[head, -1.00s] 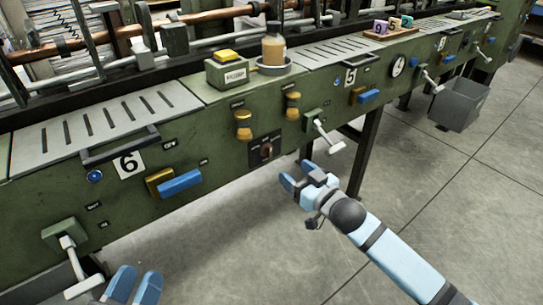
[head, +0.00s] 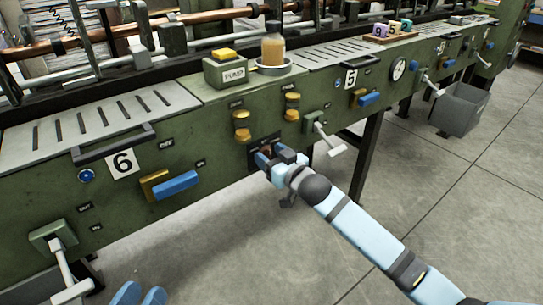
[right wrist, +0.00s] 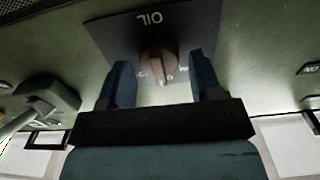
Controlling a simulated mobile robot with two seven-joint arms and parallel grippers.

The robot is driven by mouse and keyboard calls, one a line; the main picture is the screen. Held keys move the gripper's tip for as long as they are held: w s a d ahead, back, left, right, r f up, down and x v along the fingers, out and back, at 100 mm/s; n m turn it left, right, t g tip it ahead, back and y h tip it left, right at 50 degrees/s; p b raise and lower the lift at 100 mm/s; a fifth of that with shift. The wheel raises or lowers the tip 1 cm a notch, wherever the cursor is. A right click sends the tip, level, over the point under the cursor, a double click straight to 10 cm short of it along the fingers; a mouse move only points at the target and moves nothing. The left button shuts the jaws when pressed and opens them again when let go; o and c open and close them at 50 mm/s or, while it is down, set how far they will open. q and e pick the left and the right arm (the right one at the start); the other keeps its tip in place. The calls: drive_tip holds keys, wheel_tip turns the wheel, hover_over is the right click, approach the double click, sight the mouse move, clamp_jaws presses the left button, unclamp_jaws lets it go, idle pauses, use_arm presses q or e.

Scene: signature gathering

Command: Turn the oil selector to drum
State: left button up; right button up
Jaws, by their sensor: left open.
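The oil selector (right wrist: 158,64) is a reddish-brown knob on a dark plate marked OIL (right wrist: 150,22), which appears upside down in the right wrist view. In the head view the plate (head: 254,149) sits low on the green machine front, mostly hidden by my right gripper. My right gripper (right wrist: 160,84) is open, with one blue finger on each side of the knob and a visible gap at both sides. I cannot tell how far the fingertips are from the plate. My left gripper (head: 140,294) is open at the bottom left, away from the selector.
A lever with a pale handle (head: 328,138) projects just right of the selector; another (head: 68,280) is at lower left. Yellow knobs (head: 242,125) sit above it. A PUMP box (head: 232,70) and a jar (head: 273,50) stand on top. The floor in front is clear.

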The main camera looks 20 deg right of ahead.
drive_tip(key=c, duration=0.7)
drive_tip(key=shift+r+n+p, duration=0.2)
drive_tip(key=shift+n+p, duration=0.2)
drive_tip(key=shift+p, duration=0.4)
use_arm(q)
wheel_tip(320, 180, up, 8)
drive_tip(key=f+t+p, duration=0.1)
drive_tip(key=t+p, duration=0.2)
drive_tip(key=p, duration=0.1)
use_arm(e)
drive_tip(key=n, duration=0.3)
drive_tip(key=n+p, duration=0.3)
drive_tip(key=n, duration=0.1)
drive_tip(key=shift+a+f+n+p, duration=0.1)
drive_tip(key=shift+f+n+p, duration=0.05)
drive_tip(key=shift+n+p, duration=0.2)
use_arm(q)
drive_tip(key=s+a+f+n+g+y, duration=0.1)
drive_tip(key=a+f+g+y, duration=0.2)
drive_tip(key=f, duration=0.7)
drive_tip(key=shift+a+g+y+p, duration=0.4)
drive_tip(key=shift+a+g, duration=0.25)
drive_tip(key=shift+g, duration=0.35)
use_arm(e)
drive_tip(key=shift+f+n, duration=0.15)
drive_tip(key=shift+n, duration=0.7)
use_arm(q)
drive_tip(key=shift+s, duration=0.1)
use_arm(e)
drive_tip(key=o, duration=0.9)
